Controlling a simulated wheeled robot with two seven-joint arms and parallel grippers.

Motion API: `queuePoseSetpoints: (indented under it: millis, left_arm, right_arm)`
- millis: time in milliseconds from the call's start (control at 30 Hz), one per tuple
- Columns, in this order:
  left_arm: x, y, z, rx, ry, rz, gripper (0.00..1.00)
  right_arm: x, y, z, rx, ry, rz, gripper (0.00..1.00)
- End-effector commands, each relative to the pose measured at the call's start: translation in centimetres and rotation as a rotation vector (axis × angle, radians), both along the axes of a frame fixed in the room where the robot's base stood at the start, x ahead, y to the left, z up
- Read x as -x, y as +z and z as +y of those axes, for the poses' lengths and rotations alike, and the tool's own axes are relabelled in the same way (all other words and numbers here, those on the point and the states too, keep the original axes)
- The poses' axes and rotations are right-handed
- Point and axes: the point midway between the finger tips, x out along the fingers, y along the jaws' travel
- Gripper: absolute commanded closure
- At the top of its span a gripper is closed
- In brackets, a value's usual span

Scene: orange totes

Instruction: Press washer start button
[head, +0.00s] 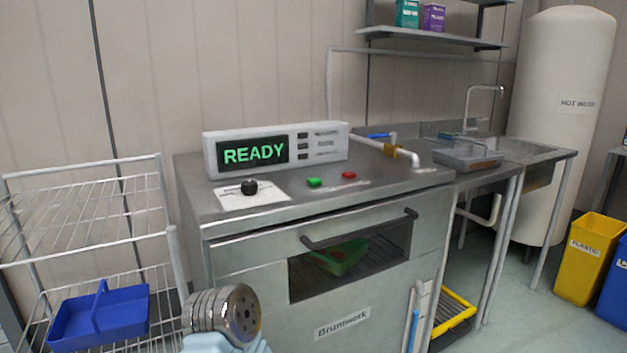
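The washer (260,332) is a grey steel cabinet labelled "Brumwerk", with a dark window and a bar handle (360,230) on its front. On its top, a white control box (322,153) shows "READY" in green on a black display (252,153). In front of the box are a green button (314,183) and, to its right, a red button (349,175). A black knob (249,187) sits on a white plate to the left. No label that I can read marks either button as start. Neither gripper shows in the head view.
A wire rack (85,212) with a blue caddy (100,318) stands left. A green item (341,256) shows behind the washer window. A sink counter (548,150), hot water tank (565,130) and yellow bin (590,258) are right. A metallic part of mine shows low in front.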

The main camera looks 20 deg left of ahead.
Motion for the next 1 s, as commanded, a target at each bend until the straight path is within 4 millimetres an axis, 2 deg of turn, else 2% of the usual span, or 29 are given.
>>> queuePoseSetpoints:
  millis: [33,300,1000]
  left_arm:
    - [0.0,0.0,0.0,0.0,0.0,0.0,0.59]
    - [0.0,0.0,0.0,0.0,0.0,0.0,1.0]
    - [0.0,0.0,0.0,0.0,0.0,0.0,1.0]
  right_arm:
    - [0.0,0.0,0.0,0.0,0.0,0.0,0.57]
    - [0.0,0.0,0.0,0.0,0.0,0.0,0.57]
    - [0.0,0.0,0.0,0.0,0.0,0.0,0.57]
